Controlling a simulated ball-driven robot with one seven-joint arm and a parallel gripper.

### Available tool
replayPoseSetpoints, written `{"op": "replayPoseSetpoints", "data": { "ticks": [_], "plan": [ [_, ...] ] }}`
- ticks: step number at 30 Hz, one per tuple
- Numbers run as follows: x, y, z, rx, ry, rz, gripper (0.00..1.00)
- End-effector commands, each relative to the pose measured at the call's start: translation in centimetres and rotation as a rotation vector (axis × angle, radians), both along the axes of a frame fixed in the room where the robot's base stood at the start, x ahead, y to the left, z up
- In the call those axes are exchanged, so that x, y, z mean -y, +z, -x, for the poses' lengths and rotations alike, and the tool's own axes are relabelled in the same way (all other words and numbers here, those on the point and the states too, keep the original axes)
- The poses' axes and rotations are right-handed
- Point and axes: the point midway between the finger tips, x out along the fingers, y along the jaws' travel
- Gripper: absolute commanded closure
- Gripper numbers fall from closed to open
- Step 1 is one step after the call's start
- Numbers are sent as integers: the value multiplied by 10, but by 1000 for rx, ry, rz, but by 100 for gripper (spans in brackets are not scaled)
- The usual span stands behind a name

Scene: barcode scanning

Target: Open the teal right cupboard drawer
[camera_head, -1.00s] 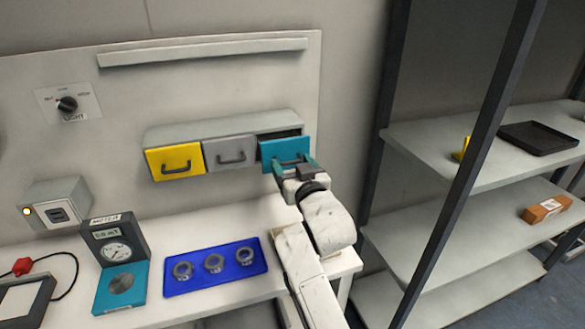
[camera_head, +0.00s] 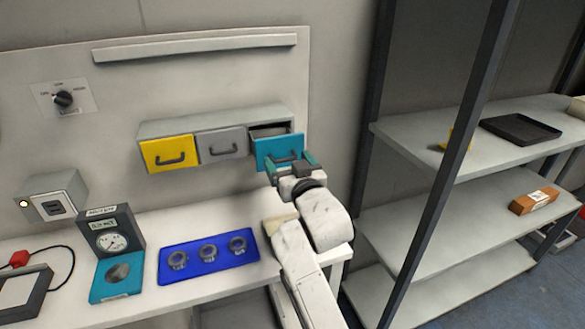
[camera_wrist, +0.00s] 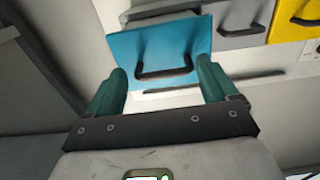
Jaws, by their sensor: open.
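The teal right drawer (camera_head: 276,149) is pulled out from the cupboard (camera_head: 222,123), and a gap shows behind its front in the head view. In the wrist view its teal front (camera_wrist: 135,45) and dark handle (camera_wrist: 164,72) face my gripper. My gripper (camera_head: 290,170) is in front of the drawer. In the wrist view its two green fingers (camera_wrist: 160,85) are apart, one on each side of the handle, with nothing visibly clamped between them.
The yellow drawer (camera_head: 168,154) and grey drawer (camera_head: 223,145) are shut. Below, a blue tray (camera_head: 208,278) with rings and a gauge (camera_head: 112,243) stand on the bench. A shelf rack (camera_head: 425,150) stands at the right, with a dark upright near my arm.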

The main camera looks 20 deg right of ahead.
Motion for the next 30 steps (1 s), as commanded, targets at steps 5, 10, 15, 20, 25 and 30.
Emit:
{"op": "replayPoseSetpoints", "data": {
  "ticks": [5,10,15,20,25,30],
  "plan": [
    [0,-2,16,0,1,0,14],
    [0,-3,45,-1,1,0,14],
    [0,-3,76,0,0,1,14],
    [1,-2,97,0,-1,1,14],
    [1,-1,107,0,-2,1,14],
    [1,0,108,0,-2,1,14]
  ]
}}
